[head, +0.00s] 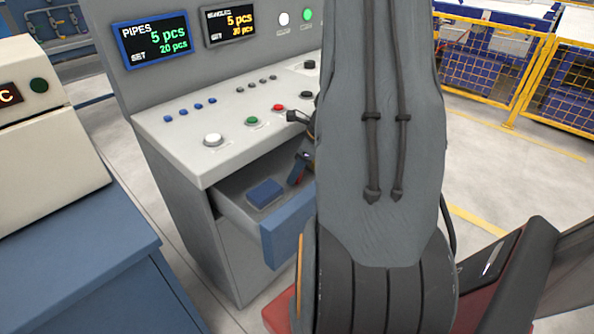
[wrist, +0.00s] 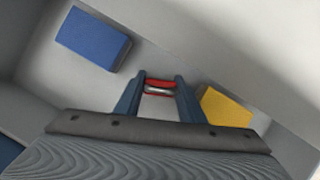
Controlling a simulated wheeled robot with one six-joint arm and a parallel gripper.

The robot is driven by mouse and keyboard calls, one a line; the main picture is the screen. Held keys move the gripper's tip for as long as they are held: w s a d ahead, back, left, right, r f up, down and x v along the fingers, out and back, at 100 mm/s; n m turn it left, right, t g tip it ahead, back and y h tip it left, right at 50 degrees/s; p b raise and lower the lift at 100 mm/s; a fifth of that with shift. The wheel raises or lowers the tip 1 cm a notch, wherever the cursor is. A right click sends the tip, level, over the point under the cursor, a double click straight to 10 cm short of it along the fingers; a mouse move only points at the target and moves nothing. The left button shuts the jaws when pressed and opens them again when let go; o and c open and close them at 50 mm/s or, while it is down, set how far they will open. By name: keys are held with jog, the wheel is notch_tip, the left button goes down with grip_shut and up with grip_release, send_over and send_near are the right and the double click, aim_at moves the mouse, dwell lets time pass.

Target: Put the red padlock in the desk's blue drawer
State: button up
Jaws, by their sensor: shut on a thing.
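The desk's blue drawer (head: 287,232) is pulled open in the head view, below the control panel. My gripper (head: 298,176) is over the drawer's inside, partly hidden behind my arm. In the wrist view my gripper (wrist: 159,80) is shut on the red padlock (wrist: 159,83), which sits between the two blue-grey fingertips with a pale metal part showing. The grey drawer floor lies beneath it. I cannot tell whether the padlock touches the floor. In the head view only a small red bit of it shows.
A blue block (wrist: 92,38) lies in the drawer, left of my gripper; it also shows in the head view (head: 265,193). A yellow block (wrist: 225,107) lies close by the right finger. The drawer walls surround the gripper. A blue cabinet (head: 75,262) stands at left.

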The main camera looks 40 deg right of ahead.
jog(key=shift+f, duration=0.2)
jog(key=o, duration=1.1)
jog(key=shift+r, duration=0.1)
jog(key=shift+d+r, duration=0.1)
jog(key=shift+r, duration=0.4)
jog(key=p+v, duration=0.1)
jog(key=v, duration=1)
jog(key=shift+s+r, duration=0.1)
jog(key=shift+s, duration=0.1)
